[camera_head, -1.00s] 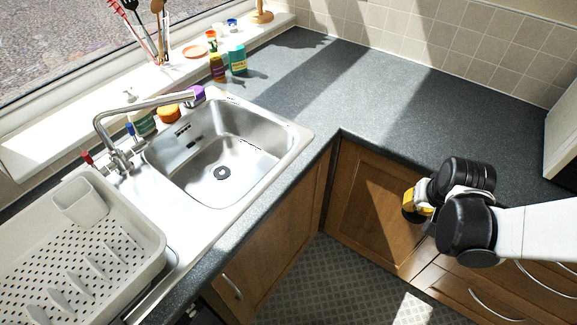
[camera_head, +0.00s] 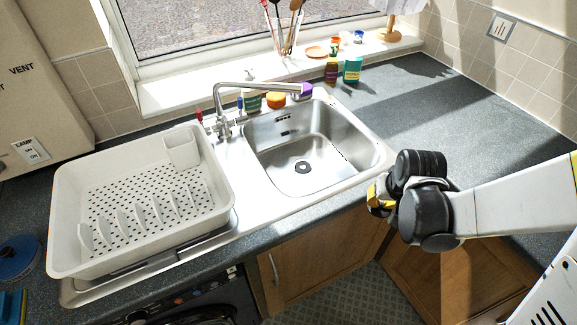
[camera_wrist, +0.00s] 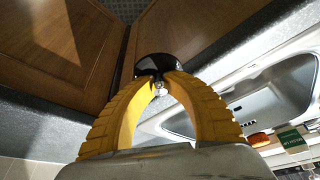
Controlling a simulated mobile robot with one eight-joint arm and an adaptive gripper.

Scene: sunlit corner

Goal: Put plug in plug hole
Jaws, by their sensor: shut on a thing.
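My gripper (camera_head: 376,200) is at the right front of the sink, beside its rim, with its yellow fingers pointing left. In the wrist view my gripper (camera_wrist: 158,88) is shut on a black round plug (camera_wrist: 158,65), gripped at the fingertips by a small metal fitting. The plug is hard to make out in the head view. The plug hole (camera_head: 303,167) is the dark round drain in the floor of the steel sink (camera_head: 345,178). My gripper is apart from it, to the right.
A tap (camera_head: 255,87) arches over the back of the sink. A white dish rack (camera_head: 62,215) stands on the drainer at left. The worktop (camera_head: 455,110) at right is mostly clear.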

